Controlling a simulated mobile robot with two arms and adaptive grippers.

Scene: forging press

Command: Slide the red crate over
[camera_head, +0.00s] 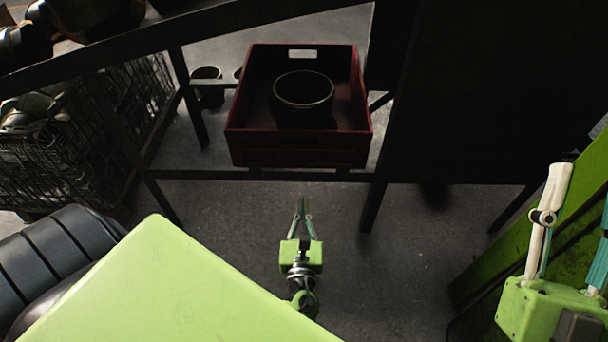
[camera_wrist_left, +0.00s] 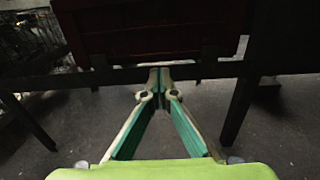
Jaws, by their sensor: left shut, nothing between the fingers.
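The red crate (camera_head: 300,152) sits on a dark metal frame in the upper middle of the head view, with a round dark pot (camera_head: 304,90) inside it. Its dark red front wall (camera_wrist_left: 140,32) also shows at the top of the wrist view. My left gripper (camera_head: 302,202) is shut and empty, in front of and apart from the crate, pointing toward it. In the wrist view its fingertips (camera_wrist_left: 159,72) meet near the frame's front bar. My right gripper (camera_head: 583,195) is at the right edge of the head view, partly cut off, with its fingers apart.
The frame's front bar (camera_head: 200,174) and legs stand between my left gripper and the crate. A wire mesh bin (camera_head: 110,110) is at left, with small pots (camera_head: 207,88) on the floor. A dark panel (camera_head: 490,90) stands right of the crate. The grey floor in front is clear.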

